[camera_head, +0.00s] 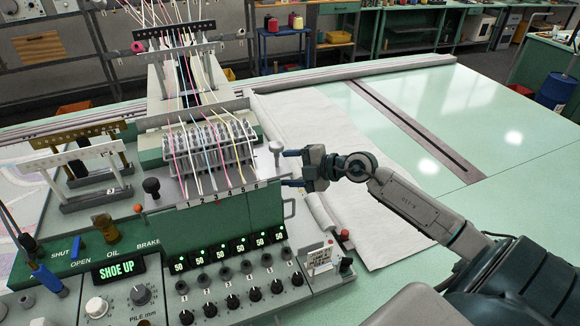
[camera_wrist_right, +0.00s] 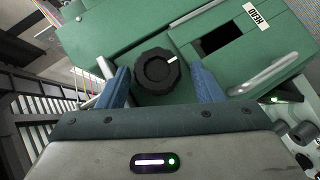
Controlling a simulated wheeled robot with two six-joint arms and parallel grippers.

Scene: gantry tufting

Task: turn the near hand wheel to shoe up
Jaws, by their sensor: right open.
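A black ribbed hand wheel (camera_wrist_right: 150,78) sits on the green machine head (camera_wrist_right: 105,45) in the right wrist view. A white mark on its face points to the upper right. My right gripper (camera_wrist_right: 160,72) is open, with one blue finger on each side of the wheel; I cannot tell whether they touch it. In the head view my right gripper (camera_head: 288,168) is at the right side of the green machine head (camera_head: 205,225), and the wheel is not visible there. My left gripper is not in view.
A grey knob on a post (camera_head: 276,150) stands close beside my right gripper. A white cloth (camera_head: 335,150) lies on the pale green table (camera_head: 460,115). Several threads run down to the numbered row. A silver handle (camera_wrist_right: 270,72) is right of the wheel.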

